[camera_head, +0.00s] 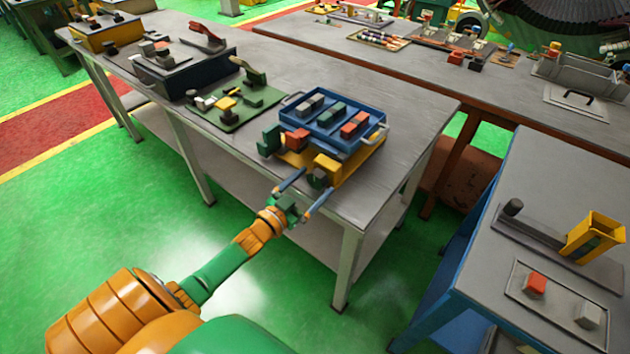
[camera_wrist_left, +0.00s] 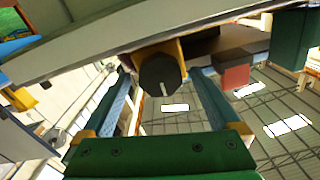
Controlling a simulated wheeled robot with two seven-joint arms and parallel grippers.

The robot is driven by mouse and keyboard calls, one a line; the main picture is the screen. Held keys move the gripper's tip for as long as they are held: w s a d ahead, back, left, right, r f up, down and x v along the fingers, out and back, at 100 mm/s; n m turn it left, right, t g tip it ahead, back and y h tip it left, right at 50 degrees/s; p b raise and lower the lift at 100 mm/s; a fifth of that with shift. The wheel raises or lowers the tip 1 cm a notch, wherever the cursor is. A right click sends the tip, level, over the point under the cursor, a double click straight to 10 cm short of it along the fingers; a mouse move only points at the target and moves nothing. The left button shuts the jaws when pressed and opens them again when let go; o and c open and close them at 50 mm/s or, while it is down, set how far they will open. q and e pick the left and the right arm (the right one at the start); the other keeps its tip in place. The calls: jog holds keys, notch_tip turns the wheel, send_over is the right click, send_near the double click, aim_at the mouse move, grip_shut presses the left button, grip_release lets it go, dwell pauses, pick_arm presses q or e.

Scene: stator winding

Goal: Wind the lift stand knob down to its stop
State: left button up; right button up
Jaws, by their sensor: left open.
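The lift stand (camera_head: 292,159) is yellow and stands at the near right end of the grey workbench, with a blue tray (camera_head: 370,116) on top. Its dark faceted knob (camera_head: 319,179) is on the near side, below a yellow block. In the left wrist view the knob (camera_wrist_left: 160,82) shows a white mark on its face, pointing down the picture. My left gripper (camera_head: 317,181) is open in front of the knob. Its two blue fingers lie on either side of the knob, with gaps visible in the wrist view. My right gripper is not in view.
The tray carries several grey, green and red blocks. A green block (camera_head: 270,139) is at the stand's left side. A green plate with parts (camera_head: 232,118) lies further left on the bench. A blue-sided table (camera_head: 480,268) stands at the right. Green floor is open in front.

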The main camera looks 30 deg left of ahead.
pick_arm(q)
jog(key=s, duration=0.5)
jog(key=shift+s+a, duration=0.25)
jog(key=shift+s, duration=0.15)
jog(key=s+d+f+n+g+y, duration=0.1)
jog(key=s+f+g, duration=0.35)
jog(key=f, duration=0.55)
jog(key=s+d+f+n+g+y, duration=0.1)
jog(key=s+f+g, duration=0.3)
jog(key=f, duration=0.6)
jog(key=s+d+f+g, duration=0.2)
jog(key=s+d+f, duration=0.1)
jog(key=s, duration=0.5)
jog(key=s+d+f+g, duration=0.3)
jog(key=s+f, duration=0.2)
jog(key=s, duration=0.3)
jog(key=s+d+f+m+g, duration=0.1)
jog(key=s+d+f+g, duration=0.2)
jog(key=s+f, duration=0.2)
jog(key=s, duration=0.3)
jog(key=shift+h, duration=0.4)
